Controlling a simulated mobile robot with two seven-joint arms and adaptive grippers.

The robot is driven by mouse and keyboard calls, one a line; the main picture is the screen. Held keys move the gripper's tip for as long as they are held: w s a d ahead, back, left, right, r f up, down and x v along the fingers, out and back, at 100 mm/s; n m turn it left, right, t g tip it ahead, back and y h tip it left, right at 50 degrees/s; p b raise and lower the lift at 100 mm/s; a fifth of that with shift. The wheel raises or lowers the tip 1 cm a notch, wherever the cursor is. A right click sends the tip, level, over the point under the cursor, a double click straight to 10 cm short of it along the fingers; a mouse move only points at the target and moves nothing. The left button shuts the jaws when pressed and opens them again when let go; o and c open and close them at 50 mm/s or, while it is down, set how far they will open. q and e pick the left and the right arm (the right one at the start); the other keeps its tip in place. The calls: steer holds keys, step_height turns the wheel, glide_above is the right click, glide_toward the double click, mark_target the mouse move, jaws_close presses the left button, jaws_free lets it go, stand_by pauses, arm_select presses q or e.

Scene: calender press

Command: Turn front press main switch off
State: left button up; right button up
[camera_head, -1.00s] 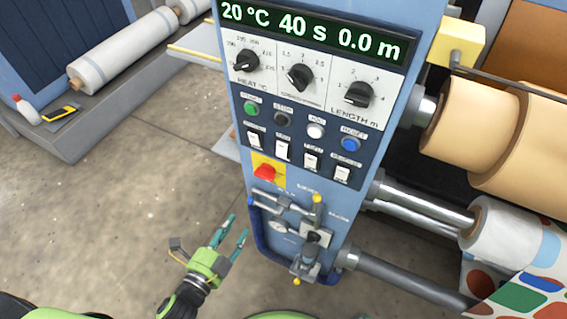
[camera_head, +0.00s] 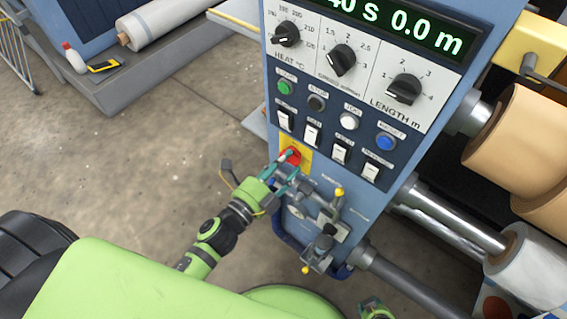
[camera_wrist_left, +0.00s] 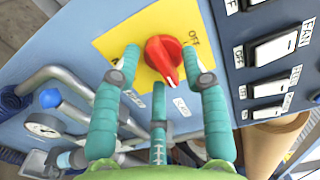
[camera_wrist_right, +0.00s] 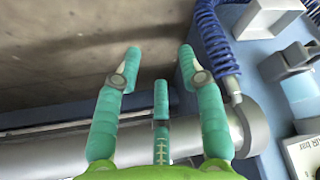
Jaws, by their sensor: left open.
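The main switch is a red knob (camera_head: 291,156) on a yellow plate (camera_head: 305,166) at the left of the press's control panel. In the left wrist view the knob (camera_wrist_left: 163,55) has its white mark pointing down, away from the OFF label at its upper right. My left gripper (camera_head: 284,169) is open at the switch. Its fingertips are on either side of the knob; I cannot tell whether they touch it. My right gripper (camera_wrist_right: 160,54) is open and empty in the right wrist view, near a grey pipe.
Rocker switches (camera_head: 312,134) and coloured buttons (camera_head: 348,121) sit right above the knob. Rollers (camera_head: 525,255) stand to the right.

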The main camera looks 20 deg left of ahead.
arm_select(q)
jaws_close()
